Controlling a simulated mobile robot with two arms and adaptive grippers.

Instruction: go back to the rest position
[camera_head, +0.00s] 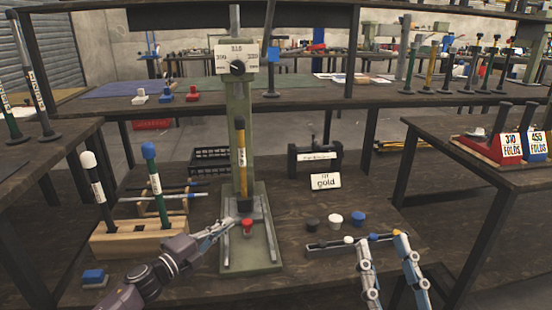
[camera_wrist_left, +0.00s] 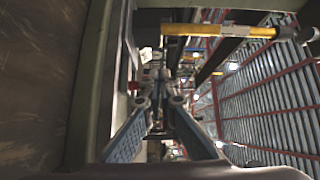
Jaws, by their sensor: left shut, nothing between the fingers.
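My left gripper (camera_head: 228,226) reaches in over the left side of the green press (camera_head: 265,258) base. Its fingers are shut and empty; they also meet in the left wrist view (camera_wrist_left: 160,80). The gripper is just left of a small red knob-shaped piece (camera_head: 247,227) on the base; I cannot tell whether they touch. A yellow-and-black upright rod (camera_head: 241,160) stands in the press below the dial (camera_head: 237,67). My right gripper (camera_head: 380,238) is at the lower right, its two fingers apart, by a small dark tray (camera_head: 318,246).
Black, white and blue pieces (camera_head: 336,219) sit right of the press, with a "gold" sign (camera_head: 325,181) behind. A blue-topped block (camera_head: 94,276) lies front left. Tables stand on both sides.

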